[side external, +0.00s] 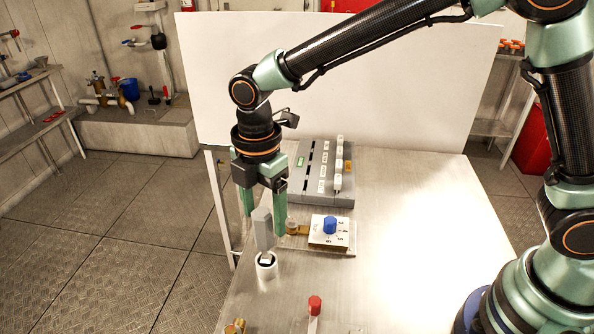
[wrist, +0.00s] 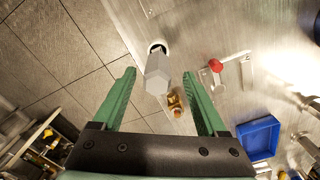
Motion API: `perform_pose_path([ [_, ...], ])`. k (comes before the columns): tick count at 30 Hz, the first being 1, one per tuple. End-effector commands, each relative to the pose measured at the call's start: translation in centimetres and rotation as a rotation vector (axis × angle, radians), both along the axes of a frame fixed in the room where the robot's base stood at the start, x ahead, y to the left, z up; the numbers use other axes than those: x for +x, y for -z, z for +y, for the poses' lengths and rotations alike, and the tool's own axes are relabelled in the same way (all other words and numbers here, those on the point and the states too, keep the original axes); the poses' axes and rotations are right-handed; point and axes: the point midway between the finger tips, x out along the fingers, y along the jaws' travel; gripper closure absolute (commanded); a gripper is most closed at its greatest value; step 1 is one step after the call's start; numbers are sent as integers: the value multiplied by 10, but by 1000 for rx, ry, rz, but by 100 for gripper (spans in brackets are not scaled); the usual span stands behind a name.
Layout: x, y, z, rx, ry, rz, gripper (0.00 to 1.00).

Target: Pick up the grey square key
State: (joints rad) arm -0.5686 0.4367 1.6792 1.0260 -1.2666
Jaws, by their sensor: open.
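The grey square key (side external: 262,230) stands upright, its lower end at the dark mouth of a white round holder (side external: 267,271) near the left edge of the metal table. My gripper (side external: 263,224) points down over it, with its two green fingers apart. The key shows between the fingers in both views. In the wrist view, the key (wrist: 157,78) lies between the fingertips of my gripper (wrist: 160,74), with visible gaps on both sides. I cannot tell how deep its lower end sits in the holder.
A white panel with a blue knob (side external: 330,225) stands close to the right of the fingers. A grey box with white switches (side external: 323,171) is behind. A red-topped handle (side external: 315,305) and a brass fitting (side external: 236,327) are in front. A blue tray (wrist: 259,137) shows in the wrist view.

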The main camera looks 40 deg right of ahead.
Motion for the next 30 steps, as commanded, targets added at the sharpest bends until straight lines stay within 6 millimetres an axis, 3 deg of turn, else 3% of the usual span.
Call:
perform_pose_path([
  [8, 0, 22, 1, -2, 2, 3, 25],
  [16, 2, 58, 3, -1, 2, 2, 25],
  [25, 2, 63, 3, 0, 3, -1, 25],
  [26, 2, 63, 3, 0, 3, -1, 29],
  [30, 2, 63, 3, 0, 3, -1, 82],
])
